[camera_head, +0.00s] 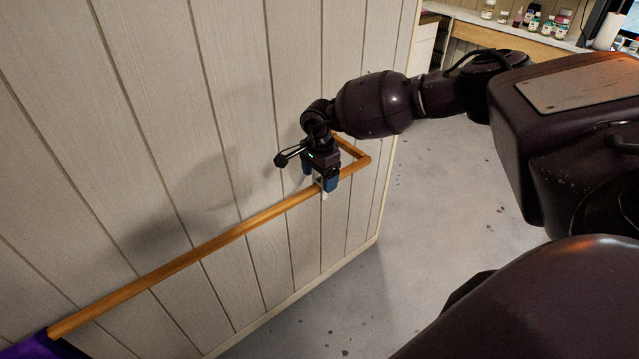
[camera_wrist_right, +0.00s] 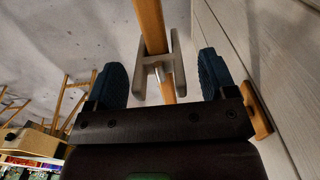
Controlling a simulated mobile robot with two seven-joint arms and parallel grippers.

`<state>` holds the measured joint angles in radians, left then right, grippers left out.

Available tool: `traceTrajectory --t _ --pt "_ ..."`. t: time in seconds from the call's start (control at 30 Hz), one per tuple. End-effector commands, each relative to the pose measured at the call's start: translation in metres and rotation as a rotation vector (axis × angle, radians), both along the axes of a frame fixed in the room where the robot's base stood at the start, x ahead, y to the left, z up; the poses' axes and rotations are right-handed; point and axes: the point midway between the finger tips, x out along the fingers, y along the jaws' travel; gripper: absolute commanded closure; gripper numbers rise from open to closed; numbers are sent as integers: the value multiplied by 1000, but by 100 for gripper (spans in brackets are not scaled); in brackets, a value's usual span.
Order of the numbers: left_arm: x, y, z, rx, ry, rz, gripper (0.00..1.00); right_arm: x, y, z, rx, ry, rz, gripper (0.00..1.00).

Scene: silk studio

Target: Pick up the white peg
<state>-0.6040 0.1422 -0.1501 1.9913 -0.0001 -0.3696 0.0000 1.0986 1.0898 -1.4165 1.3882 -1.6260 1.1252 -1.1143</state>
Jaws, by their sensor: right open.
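The white peg (camera_wrist_right: 147,67) is a pale, H-shaped piece on the wooden rail. It shows in the right wrist view between my two blue fingers, with a gap on each side. In the head view only a small pale part of the peg (camera_head: 324,195) shows below my right gripper (camera_head: 320,180). The gripper is open, with its blue-tipped fingers apart on either side of the peg and rail. It also shows in the right wrist view (camera_wrist_right: 161,73). My left gripper is not in view.
The wooden rail (camera_head: 200,252) runs along a pale panelled wall (camera_head: 150,110) and has a bracket (camera_head: 351,148) at its right end. Purple cloth (camera_head: 42,346) hangs at its lower left. Open floor (camera_head: 440,200) lies right of the wall. Small bottles (camera_head: 530,20) stand on a far shelf.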

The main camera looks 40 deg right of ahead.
Motion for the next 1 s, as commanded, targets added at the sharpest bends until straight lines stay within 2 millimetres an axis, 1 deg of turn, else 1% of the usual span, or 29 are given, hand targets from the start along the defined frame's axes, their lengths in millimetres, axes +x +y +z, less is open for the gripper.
traceTrajectory --t 0.1,0.3,0.37,0.6,0.67,0.87,1.0 --pt "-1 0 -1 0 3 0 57 0 0 -5 0 0 0 22" --pt "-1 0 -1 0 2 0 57 0 0 -5 0 0 0 22" --pt "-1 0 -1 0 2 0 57 0 0 -5 0 0 0 30" --pt "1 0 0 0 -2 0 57 0 0 -5 0 0 0 67" --pt "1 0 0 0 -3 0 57 0 0 -5 0 0 0 75" --pt "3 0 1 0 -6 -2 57 0 0 -5 0 0 0 75" --pt "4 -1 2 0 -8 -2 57 0 0 2 0 -2 -1 75"
